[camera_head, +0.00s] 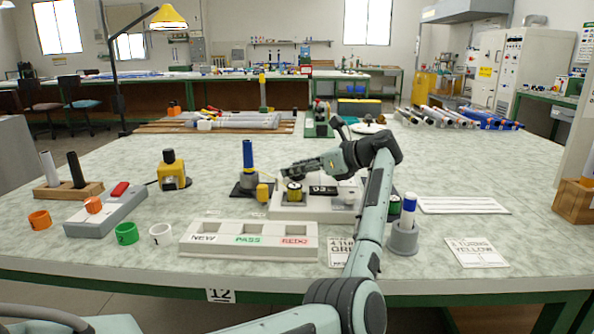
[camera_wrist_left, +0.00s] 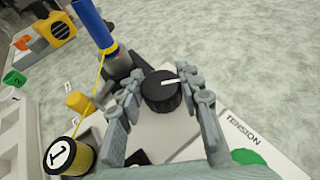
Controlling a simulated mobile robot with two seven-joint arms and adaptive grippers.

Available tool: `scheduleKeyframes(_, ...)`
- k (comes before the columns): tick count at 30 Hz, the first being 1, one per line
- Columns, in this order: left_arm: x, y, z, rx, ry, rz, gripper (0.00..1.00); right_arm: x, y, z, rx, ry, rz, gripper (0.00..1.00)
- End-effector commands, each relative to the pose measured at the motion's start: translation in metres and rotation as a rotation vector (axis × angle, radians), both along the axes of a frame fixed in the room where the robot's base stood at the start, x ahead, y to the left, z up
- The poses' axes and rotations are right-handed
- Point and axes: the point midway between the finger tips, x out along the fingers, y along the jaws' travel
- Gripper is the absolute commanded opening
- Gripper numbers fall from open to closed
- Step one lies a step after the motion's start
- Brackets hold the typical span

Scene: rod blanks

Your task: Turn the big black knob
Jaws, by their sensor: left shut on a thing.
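The big black knob (camera_wrist_left: 160,94) shows in the left wrist view, a round ribbed cap with a white line on top that points to the right. My left gripper (camera_wrist_left: 165,102) has one finger on each side of it and is shut on it. In the head view the left gripper (camera_head: 288,172) reaches in leftward over the back of the white panel (camera_head: 336,215). The word TENSION is printed on the panel in the wrist view. My right gripper is not in view.
A yellow-and-black drum marked 1 (camera_wrist_left: 70,155) stands close to the left finger. A blue rod (camera_head: 247,154) stands upright left of the gripper. A tray marked NEW, PASS and REDO (camera_head: 250,252) lies in front. A grey holder (camera_head: 404,238) with a blue-and-white rod stands right of my forearm.

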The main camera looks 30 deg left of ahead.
Motion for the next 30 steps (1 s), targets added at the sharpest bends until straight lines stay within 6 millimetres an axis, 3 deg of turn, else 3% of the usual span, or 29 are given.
scheduleKeyframes(3, 0.000, 0.000, -0.001, 0.000, 0.001, 0.001, 0.06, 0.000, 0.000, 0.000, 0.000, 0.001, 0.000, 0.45)
scheduleKeyframes(4, 0.000, 0.000, -0.001, 0.000, 0.001, 0.001, 0.36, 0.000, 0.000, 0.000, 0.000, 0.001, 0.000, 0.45)
scheduleKeyframes(9, 0.000, 0.000, 0.000, 0.000, 0.001, 0.000, 0.57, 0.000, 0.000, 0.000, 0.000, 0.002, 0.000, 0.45)
scheduleKeyframes(20, 0.000, 0.000, 0.005, 0.000, -0.001, -0.001, 0.57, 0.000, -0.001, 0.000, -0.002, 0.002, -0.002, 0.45)
scheduleKeyframes(30, 0.000, -0.001, 0.065, -0.001, -0.004, -0.002, 0.57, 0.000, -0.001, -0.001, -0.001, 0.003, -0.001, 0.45)
